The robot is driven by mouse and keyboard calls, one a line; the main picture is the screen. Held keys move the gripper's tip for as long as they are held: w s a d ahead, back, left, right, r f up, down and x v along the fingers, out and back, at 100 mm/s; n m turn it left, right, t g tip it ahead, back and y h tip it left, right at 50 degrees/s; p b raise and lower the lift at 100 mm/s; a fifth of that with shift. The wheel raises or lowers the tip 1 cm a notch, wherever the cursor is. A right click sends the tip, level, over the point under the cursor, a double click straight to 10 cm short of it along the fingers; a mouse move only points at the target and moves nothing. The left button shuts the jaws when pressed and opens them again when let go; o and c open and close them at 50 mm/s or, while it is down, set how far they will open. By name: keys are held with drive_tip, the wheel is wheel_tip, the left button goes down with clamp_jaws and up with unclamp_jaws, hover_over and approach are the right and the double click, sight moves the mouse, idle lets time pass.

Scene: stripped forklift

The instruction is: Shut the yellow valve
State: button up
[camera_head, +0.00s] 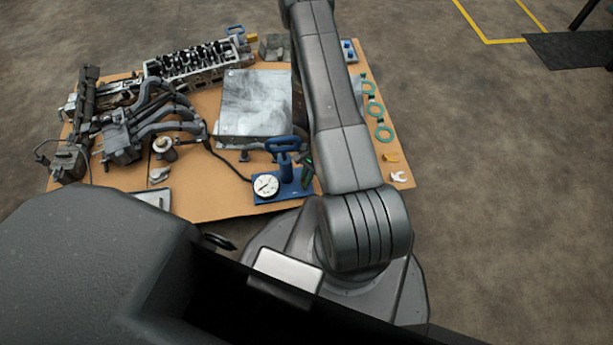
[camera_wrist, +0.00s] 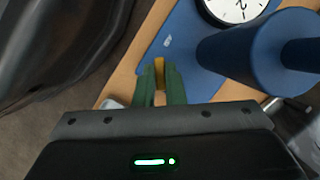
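The yellow valve (camera_wrist: 160,70) shows as a small yellow piece at the edge of the blue base plate (camera_wrist: 178,40) in the wrist view. My gripper's two green fingers (camera_wrist: 160,84) stand close together on either side of it. The yellow piece fills the narrow gap at their tips, so my gripper looks shut on it. In the head view my gripper (camera_head: 307,172) is mostly hidden behind my arm, at the right end of the blue plate (camera_head: 268,190). The valve cannot be made out there.
A white round gauge (camera_head: 265,186) and a blue handled pump (camera_head: 285,150) stand on the plate, close to my gripper. A grey metal sheet (camera_head: 255,100), dark pipes (camera_head: 160,115) and green rings (camera_head: 374,109) lie on the wooden board. Open floor lies to the right.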

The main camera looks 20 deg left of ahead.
drive_tip(key=shift+f+m, duration=0.1)
drive_tip(key=shift+m, duration=0.2)
clamp_jaws()
drive_tip(key=m+y+b, duration=0.1)
drive_tip(key=m+b, duration=0.2)
drive_tip(key=shift+s+d+f+t, duration=0.1)
drive_tip(key=shift+t, duration=0.2)
drive_tip(key=shift+m+t+y+b, duration=0.6)
drive_tip(key=shift+m+y+b, duration=0.1)
drive_tip(key=shift+m+b, duration=1.1)
drive_tip(key=shift+s+r+m, duration=0.1)
drive_tip(key=shift+r+m, duration=0.1)
drive_tip(key=shift+m, duration=0.1)
drive_tip(key=o, duration=0.7)
unclamp_jaws()
drive_tip(key=shift+c, duration=0.2)
